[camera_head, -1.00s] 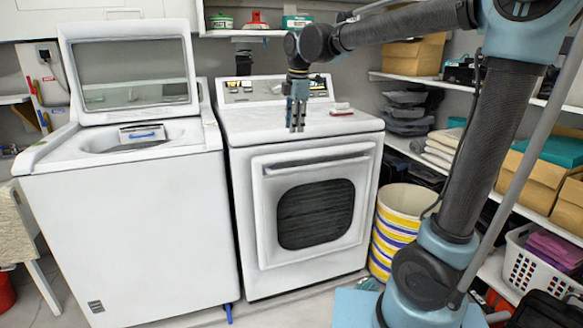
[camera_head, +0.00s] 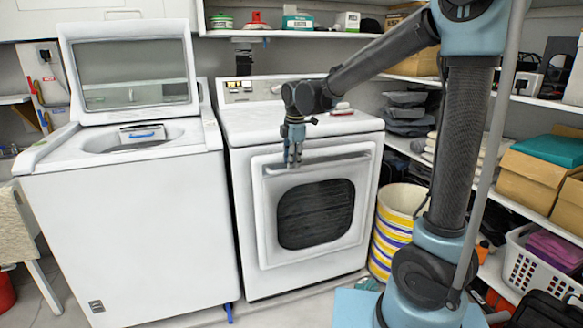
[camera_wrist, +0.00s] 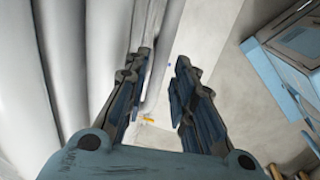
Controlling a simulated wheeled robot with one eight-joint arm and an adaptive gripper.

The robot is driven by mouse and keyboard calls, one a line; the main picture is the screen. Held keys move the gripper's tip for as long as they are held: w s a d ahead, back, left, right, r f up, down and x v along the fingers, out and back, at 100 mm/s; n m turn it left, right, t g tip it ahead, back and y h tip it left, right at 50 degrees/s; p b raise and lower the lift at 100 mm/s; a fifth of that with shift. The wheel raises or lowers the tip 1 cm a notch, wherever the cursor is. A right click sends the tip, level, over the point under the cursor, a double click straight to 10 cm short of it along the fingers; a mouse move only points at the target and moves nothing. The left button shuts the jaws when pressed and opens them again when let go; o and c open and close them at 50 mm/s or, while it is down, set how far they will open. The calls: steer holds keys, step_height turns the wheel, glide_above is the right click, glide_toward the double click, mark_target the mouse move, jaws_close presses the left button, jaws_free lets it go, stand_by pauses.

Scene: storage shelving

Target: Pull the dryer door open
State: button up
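The dryer (camera_head: 300,190) is a white front-loading machine in the middle of the head view. Its door (camera_head: 268,230) has a dark window and a long horizontal handle (camera_head: 340,160) along its top edge. The door looks shut. My gripper (camera_head: 293,162) points down in front of the door's upper edge, at the left half of the handle. In the wrist view my gripper (camera_wrist: 160,82) has its two fingers apart with a gap between them. White surfaces fill the left of that view. I cannot tell whether a finger touches the handle.
A white washer (camera_head: 130,220) with its lid up stands left of the dryer. A striped basket (camera_head: 392,235) stands close to the dryer's right side. Shelves with boxes (camera_head: 540,180) and a white laundry basket (camera_head: 525,265) line the right. Floor in front of the dryer is clear.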

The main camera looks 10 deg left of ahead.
steer(key=shift+w+a+f, duration=0.1)
steer(key=shift+w+f, duration=0.05)
steer(key=shift+f, duration=0.55)
steer(key=shift+w+a+f, duration=0.1)
steer(key=shift+f, duration=0.6)
jaws_close()
steer(key=shift+s, duration=0.15)
